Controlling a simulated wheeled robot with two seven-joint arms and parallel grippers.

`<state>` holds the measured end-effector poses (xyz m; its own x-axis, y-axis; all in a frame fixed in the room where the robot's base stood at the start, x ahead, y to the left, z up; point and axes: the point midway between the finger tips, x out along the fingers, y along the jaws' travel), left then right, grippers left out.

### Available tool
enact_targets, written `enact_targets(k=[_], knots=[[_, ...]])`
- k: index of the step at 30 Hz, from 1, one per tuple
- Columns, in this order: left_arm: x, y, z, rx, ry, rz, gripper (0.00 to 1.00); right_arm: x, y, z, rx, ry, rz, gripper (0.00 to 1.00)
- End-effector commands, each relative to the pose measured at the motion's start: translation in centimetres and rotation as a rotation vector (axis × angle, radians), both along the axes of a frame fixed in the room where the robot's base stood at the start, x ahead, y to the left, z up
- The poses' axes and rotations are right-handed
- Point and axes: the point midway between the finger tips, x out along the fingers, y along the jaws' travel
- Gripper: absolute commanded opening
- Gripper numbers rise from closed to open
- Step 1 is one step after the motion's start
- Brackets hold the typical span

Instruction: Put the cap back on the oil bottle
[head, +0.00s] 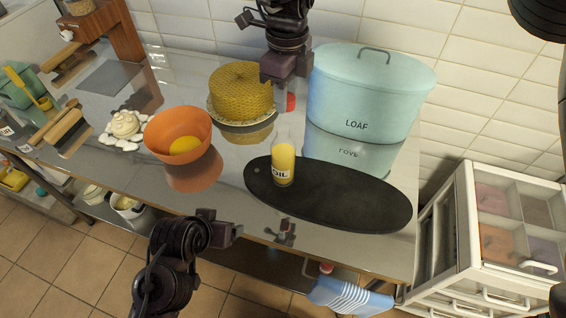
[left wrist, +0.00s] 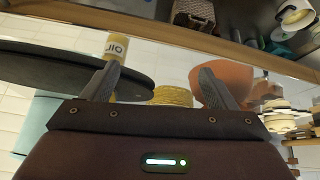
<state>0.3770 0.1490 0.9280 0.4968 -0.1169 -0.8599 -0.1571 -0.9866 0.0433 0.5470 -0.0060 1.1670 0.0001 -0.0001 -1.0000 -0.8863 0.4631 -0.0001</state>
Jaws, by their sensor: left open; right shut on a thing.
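The oil bottle (head: 283,165), clear with yellow oil and an OIL label, stands upright and open on a dark oval board (head: 345,200). It also shows upside down in the left wrist view (left wrist: 116,46). My right gripper (head: 288,84) comes in from the top, shut on a small red cap (head: 291,102). The cap is above and apart from the bottle's mouth; the fingers hide part of it. My left gripper (head: 238,230) is by the table's front edge, left of the board. In the left wrist view its two fingers (left wrist: 160,85) are spread and empty.
A pale blue LOAF bin (head: 372,95) stands behind the board. A yellow woven dome (head: 241,88) and an orange bowl (head: 165,128) stand to the left. A striped cloth (head: 345,297) hangs below the front edge; a white drawer unit (head: 480,235) stands right.

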Motion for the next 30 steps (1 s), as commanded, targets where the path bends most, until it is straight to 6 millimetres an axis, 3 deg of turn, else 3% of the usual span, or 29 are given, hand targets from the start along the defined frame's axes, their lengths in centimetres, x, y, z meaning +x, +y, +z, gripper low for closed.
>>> enact_targets(k=[1, 6, 12, 21, 30], knots=[[1.3, -1.7, 0.5, -0.038, -0.076, 0.005, 0.8, 0.1, 0.4, 0.3, -0.001, -0.002, 0.068, 0.1], [4.8, -5.6, 1.1, -0.11, -0.311, 0.043, 0.8, 0.2, 0.6, 0.5, -0.001, -0.002, 0.156, 0.1], [7.2, -9.5, 1.6, -0.131, -0.583, 0.087, 0.8, 0.2, 0.7, 0.5, 0.0, -0.001, 0.169, 0.1], [7.1, -13.4, 3.9, -0.09, -0.931, 0.116, 0.8, 0.2, 0.7, 0.5, 0.0, -0.001, 0.167, 0.1], [6.5, -14.3, 4.9, -0.069, -1.039, 0.119, 0.8, 0.2, 0.7, 0.5, 0.0, -0.001, 0.166, 0.1]])
